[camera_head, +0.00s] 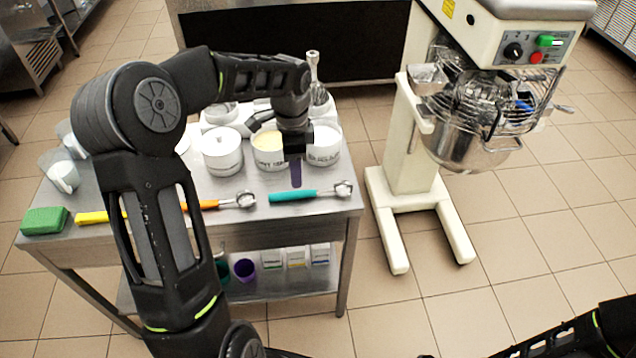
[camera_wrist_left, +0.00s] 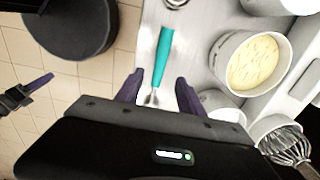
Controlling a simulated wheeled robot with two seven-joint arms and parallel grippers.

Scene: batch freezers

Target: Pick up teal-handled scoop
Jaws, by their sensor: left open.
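The teal-handled scoop (camera_head: 293,195) lies on the steel table near its front right edge, its metal head pointing right. In the left wrist view its teal handle (camera_wrist_left: 163,55) runs up from between the fingers, with the metal part low between them. My left gripper (camera_head: 296,174) reaches down just above the scoop. In the left wrist view my left gripper (camera_wrist_left: 158,78) is open, one finger on each side of the scoop, and holds nothing. My right gripper (camera_wrist_left: 35,86) shows partly at the left of the wrist view, away from the table; its opening is unclear.
An orange-handled scoop (camera_head: 240,201) lies just left of the teal one. White tubs (camera_head: 222,155) stand behind, one with pale yellow contents (camera_head: 268,150). A whisk (camera_head: 316,90) stands behind them. A green sponge (camera_head: 45,220) is at the left. A mixer (camera_head: 470,130) stands right of the table.

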